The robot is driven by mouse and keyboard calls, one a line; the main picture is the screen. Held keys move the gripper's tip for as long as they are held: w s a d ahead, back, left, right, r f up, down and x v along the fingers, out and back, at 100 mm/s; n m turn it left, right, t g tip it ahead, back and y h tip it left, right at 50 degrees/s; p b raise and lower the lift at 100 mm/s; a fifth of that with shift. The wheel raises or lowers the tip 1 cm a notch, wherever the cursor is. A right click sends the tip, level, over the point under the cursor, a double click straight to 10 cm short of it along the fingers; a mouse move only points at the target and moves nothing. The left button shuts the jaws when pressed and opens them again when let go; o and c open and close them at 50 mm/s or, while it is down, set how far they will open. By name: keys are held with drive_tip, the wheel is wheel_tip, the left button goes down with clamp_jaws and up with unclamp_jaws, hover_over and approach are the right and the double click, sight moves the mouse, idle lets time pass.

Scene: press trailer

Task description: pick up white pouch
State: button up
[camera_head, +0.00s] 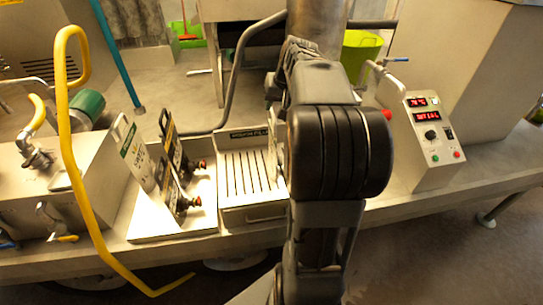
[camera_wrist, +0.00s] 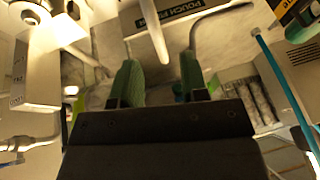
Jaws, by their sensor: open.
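A white pouch (camera_head: 136,155) with a dark label stands upright in the left tray in the head view. Another pale, flat piece (camera_head: 272,148) stands in the slotted station, partly hidden behind my arm; I cannot tell for sure whether it is a pouch. In the wrist view, my gripper (camera_wrist: 160,70) is open, its two green fingers apart. A narrow pale strip (camera_wrist: 152,30) shows beyond and between the fingertips, perhaps a pouch seen edge-on. I see no contact with it. In the head view the fingers are hidden behind my arm.
Two dark pouches (camera_head: 178,165) with red-tipped fittings stand beside the white pouch. The slotted station (camera_head: 240,215) has a dark sign. A control box (camera_head: 431,150) with red displays stands right. A yellow rail (camera_head: 67,130) rises at the left.

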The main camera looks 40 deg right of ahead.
sight(272, 112)
drive_tip(key=shift+p+x, duration=0.4)
drive_tip(key=shift+x, duration=2.25)
clamp_jaws()
drive_tip(key=shift+r, duration=0.1)
